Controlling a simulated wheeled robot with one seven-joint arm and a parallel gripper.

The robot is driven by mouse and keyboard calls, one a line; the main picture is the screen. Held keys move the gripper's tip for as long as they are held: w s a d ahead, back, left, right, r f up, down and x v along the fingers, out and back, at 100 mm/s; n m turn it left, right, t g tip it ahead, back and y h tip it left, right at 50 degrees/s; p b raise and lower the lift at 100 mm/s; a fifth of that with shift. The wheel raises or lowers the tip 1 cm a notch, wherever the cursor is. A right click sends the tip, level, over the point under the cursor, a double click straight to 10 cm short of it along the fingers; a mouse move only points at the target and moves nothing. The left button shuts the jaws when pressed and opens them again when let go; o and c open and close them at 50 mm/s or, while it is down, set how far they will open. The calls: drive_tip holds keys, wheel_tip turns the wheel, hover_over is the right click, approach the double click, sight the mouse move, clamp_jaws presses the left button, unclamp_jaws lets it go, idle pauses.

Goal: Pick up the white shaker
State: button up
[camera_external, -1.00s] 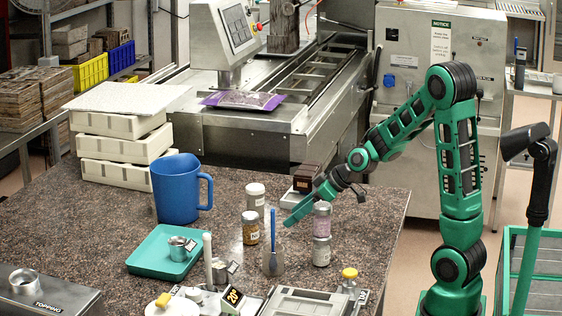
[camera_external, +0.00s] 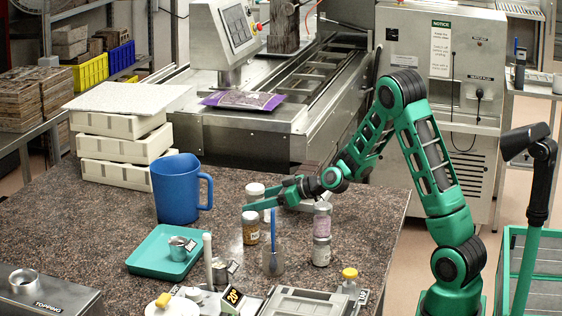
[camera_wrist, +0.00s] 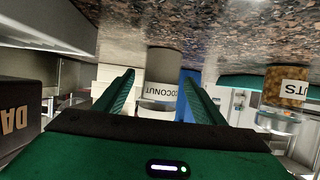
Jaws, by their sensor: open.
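The white shaker (camera_external: 255,189) stands upright on the speckled counter, just behind a brown-filled jar. In the wrist view, which is upside down, the shaker (camera_wrist: 162,92) has a label reading "COCONUT" and shows between the two green fingers. My gripper (camera_external: 257,198) is open and level, reaching in from the right, with its near finger crossing in front of the shaker. The wrist view also shows my gripper (camera_wrist: 158,78) with fingers apart on either side of the shaker. I cannot tell whether either finger touches it.
The brown-filled jar (camera_external: 250,229) stands close in front of the shaker. A blue jug (camera_external: 177,190) is to its left. Stacked pink and white jars (camera_external: 322,228) and a glass with a blue-handled tool (camera_external: 273,262) stand nearby. A dark box (camera_wrist: 20,120) is close at the wrist view's left.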

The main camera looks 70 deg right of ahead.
drive_tip(key=shift+f+x, duration=0.15)
drive_tip(key=shift+x, duration=1.15)
drive_tip(key=shift+f+x, duration=0.15)
drive_tip(key=shift+x, duration=1.1)
drive_tip(key=shift+s, duration=0.1)
drive_tip(key=c, duration=1.2)
